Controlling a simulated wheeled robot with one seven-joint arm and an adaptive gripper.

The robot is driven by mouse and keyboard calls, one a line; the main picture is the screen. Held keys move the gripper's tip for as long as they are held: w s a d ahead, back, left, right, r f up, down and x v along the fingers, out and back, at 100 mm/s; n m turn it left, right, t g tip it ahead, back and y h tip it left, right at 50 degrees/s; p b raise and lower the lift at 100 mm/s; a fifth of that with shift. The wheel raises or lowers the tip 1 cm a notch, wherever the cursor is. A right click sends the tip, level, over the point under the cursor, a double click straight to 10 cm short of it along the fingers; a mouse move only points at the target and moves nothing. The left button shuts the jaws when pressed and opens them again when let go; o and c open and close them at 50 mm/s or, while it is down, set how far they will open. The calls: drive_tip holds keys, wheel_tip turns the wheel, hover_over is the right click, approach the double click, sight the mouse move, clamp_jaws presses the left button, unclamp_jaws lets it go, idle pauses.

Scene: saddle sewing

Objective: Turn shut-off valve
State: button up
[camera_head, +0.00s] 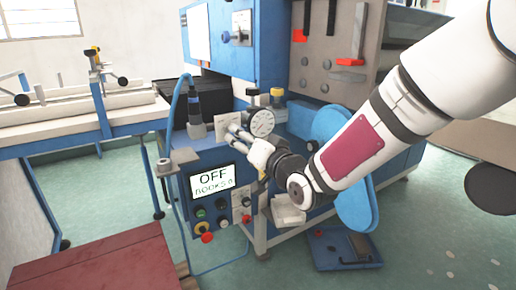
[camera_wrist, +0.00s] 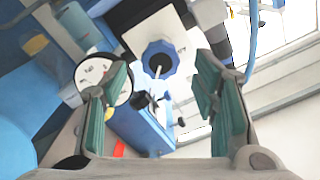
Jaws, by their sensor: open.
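A blue many-sided knob (camera_wrist: 160,57) with a pale stem or pointer sits on a white plate (camera_wrist: 185,38) in the wrist view; it looks like the shut-off valve. In the head view the white plate (camera_head: 226,122) shows on the blue machine's front, and my gripper hides the knob. My gripper (camera_head: 237,133) is in front of the plate, beside the round gauge (camera_head: 261,122). In the wrist view my gripper (camera_wrist: 163,75) is open, with green-padded fingers left and right of the knob. Nothing is held. I cannot tell whether the fingers touch the knob.
The gauge (camera_wrist: 97,78) is close behind the left finger in the wrist view. A yellow-topped knob (camera_head: 277,92) stands above it. Below is a panel with an "OFF" display (camera_head: 213,180) and a red button (camera_head: 207,237).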

drive_tip(key=v, duration=0.7)
drive_tip(key=s+d+f+g+h, duration=0.3)
drive_tip(key=s+d+h, duration=0.25)
drive_tip(key=d, duration=0.35)
drive_tip(key=s+d+f+g+h, duration=0.2)
drive_tip(key=s+d+g+h, duration=0.25)
drive_tip(key=s+d, duration=0.3)
drive_tip(key=s+d+m+g, duration=0.15)
drive_tip(key=s+g, duration=0.25)
drive_tip(key=s, duration=0.9)
drive_tip(key=s+d+n+g, duration=0.1)
drive_tip(key=s+d+g, duration=0.2)
drive_tip(key=s, duration=1.1)
wheel_tip(320, 180, up, 35)
drive_tip(key=t+p, duration=0.3)
drive_tip(key=p, duration=3)
drive_tip(key=shift+w+d+t+p, duration=0.2)
drive_tip(key=shift+w+t+p, duration=0.05)
drive_tip(key=shift+t+p, duration=0.15)
